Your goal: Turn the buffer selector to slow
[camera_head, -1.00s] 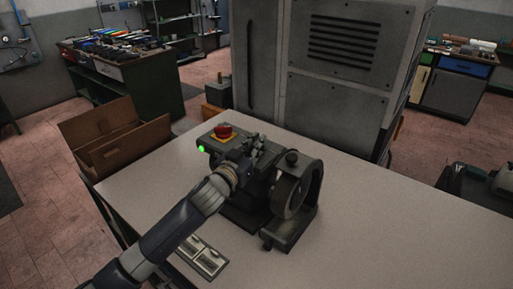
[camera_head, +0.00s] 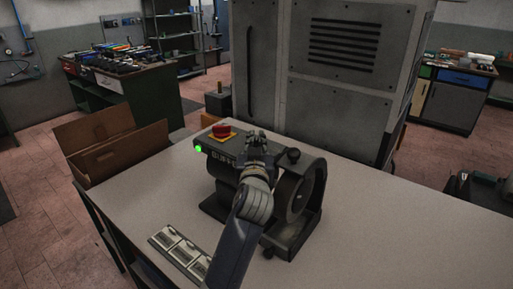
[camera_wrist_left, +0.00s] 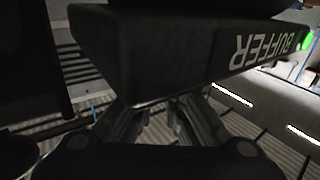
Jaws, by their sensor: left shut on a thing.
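The buffer (camera_head: 222,190) is a dark grey machine on the pale worktable, with a wheel (camera_head: 301,195) on its right side. Its control box has a red button on a yellow base (camera_head: 221,131) and a lit green lamp (camera_head: 198,149). My left gripper (camera_head: 257,138) is at the right part of the control box, shut, its fingertips close against the box. In the left wrist view, the fingers (camera_wrist_left: 158,118) meet the edge of the box with the upside-down BUFFER lettering (camera_wrist_left: 270,45). The selector is hidden behind the fingers and wrist. My right gripper is out of view.
Several cards (camera_head: 179,249) lie on the worktable (camera_head: 390,225) at the front left. A tall grey cabinet (camera_head: 335,75) is behind the table, and an open cardboard box (camera_head: 115,145) is at the left. The table's right side is clear.

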